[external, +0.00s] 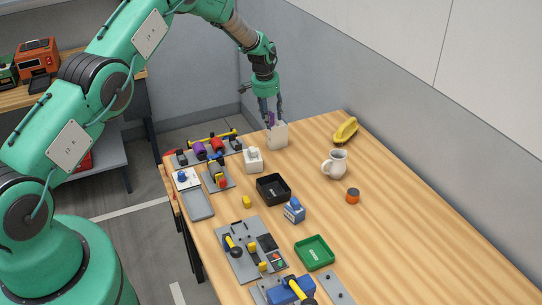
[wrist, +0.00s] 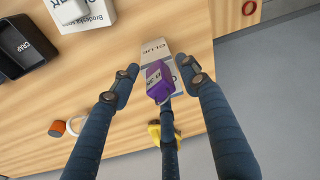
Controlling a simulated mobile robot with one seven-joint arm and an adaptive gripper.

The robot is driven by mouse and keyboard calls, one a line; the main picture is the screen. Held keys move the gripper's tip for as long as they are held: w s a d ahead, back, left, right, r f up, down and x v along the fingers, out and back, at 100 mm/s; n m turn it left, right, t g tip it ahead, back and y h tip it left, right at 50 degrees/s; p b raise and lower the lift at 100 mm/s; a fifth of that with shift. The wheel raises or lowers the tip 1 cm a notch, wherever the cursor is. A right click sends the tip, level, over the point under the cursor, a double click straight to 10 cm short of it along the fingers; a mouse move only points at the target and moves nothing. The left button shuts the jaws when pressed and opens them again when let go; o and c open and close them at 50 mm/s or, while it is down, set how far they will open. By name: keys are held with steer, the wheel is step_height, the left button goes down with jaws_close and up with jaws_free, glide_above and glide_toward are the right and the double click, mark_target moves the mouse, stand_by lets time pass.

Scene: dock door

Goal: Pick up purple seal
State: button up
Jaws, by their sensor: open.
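A pale box with lettering (wrist: 155,57) is right by the seal. In the external view my gripper (external: 271,113) points down over this cream box (external: 278,136) at the far end of the table. Only a bit of the purple seal (external: 270,119) shows there, between the fingers. I cannot tell whether the seal rests in or on the box.
On the wooden table (external: 400,235), a white labelled box (external: 253,160) and a black tray (external: 273,189) stand nearby. A wall runs behind the table.

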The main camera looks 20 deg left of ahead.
mark_target(270, 113)
steer(key=c, duration=1.1)
steer(key=shift+r, duration=0.15)
steer(key=shift+c, duration=0.2)
steer(key=shift+r+b, duration=0.4)
steer(key=shift+r, duration=0.7)
steer(key=shift+w+r, duration=0.1)
steer(key=shift+r, duration=0.45)
steer(key=s+a+r+b, duration=0.1)
steer(key=s+a+b, duration=0.1)
steer(key=s, duration=1.4)
steer(key=shift+a+r, duration=0.2)
steer(key=shift+a, duration=0.1)
